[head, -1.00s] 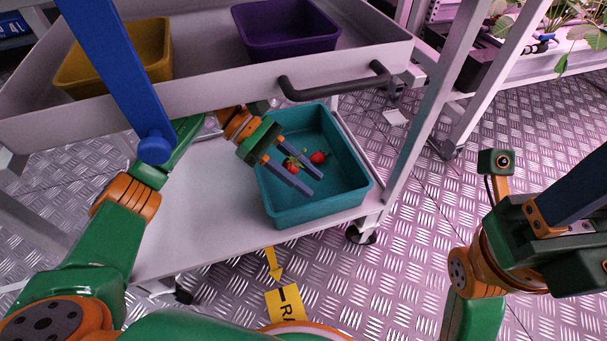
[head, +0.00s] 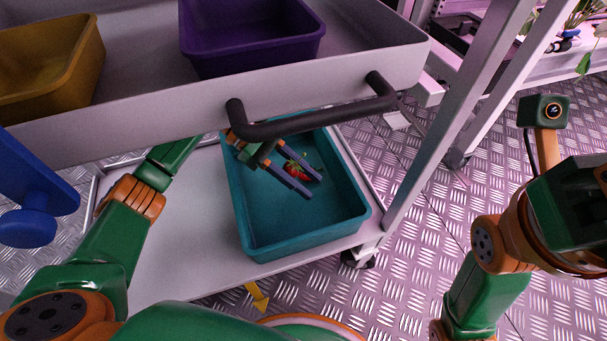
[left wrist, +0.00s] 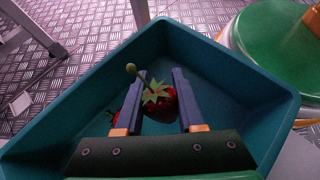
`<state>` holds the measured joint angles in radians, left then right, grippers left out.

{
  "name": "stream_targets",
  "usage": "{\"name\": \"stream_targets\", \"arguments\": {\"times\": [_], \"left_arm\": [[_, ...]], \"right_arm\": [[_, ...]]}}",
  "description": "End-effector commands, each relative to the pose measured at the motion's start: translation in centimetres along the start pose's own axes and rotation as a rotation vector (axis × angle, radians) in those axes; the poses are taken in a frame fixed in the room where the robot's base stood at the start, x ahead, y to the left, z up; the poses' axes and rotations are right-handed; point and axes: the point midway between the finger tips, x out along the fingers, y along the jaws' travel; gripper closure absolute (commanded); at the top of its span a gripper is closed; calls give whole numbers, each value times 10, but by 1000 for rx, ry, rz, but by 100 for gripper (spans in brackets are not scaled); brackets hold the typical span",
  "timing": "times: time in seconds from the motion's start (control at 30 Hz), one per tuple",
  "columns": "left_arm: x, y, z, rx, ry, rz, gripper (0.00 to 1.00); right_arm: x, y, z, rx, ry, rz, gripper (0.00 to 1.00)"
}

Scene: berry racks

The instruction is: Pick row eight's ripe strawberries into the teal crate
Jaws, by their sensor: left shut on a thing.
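The teal crate (head: 243,222) stands on the lower shelf of the cart, in the middle of the head view; its walls also show in the left wrist view (left wrist: 235,62). My left gripper (head: 314,187) is inside or just over the crate, shut on a ripe red strawberry (head: 294,171). In the left wrist view this strawberry (left wrist: 162,105), with green leaves and a stem, sits between the two fingers. A second red strawberry (left wrist: 116,117) shows partly behind the left finger, in the crate. My right gripper (head: 585,205) is at the right edge, its fingers not clearly visible.
A purple crate (head: 250,55) and a yellow crate (head: 75,75) stand on the cart's upper tray, above my left arm. A dark handle (head: 310,122) juts out over the crate's far side. Cart posts (head: 455,110) rise at the right. The lower shelf (head: 185,230) is bare left of the crate.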

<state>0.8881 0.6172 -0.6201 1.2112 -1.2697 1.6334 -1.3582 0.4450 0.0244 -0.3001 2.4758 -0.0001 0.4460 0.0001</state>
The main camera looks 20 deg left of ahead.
Motion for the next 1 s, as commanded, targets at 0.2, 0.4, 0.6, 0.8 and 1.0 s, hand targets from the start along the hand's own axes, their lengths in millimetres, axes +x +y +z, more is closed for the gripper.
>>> {"name": "stream_targets", "arguments": {"times": [0.2, 0.4, 0.6, 0.8, 1.0], "left_arm": [[0, 0, 0, 0, 0, 0, 80], [0, 0, 0, 0, 0, 0, 46], [0, 0, 0, 0, 0, 0, 27], [0, 0, 0, -1, 0, 0, 0], [0, 0, 0, -1, 0, 0, 0]], "right_arm": [[0, 0, 0, 0, 0, 0, 50], [0, 0, 0, 0, 0, 0, 50], [0, 0, 0, 1, 1, 0, 50], [0, 0, 0, 1, 1, 0, 50], [0, 0, 0, 0, 0, 0, 50]]}}
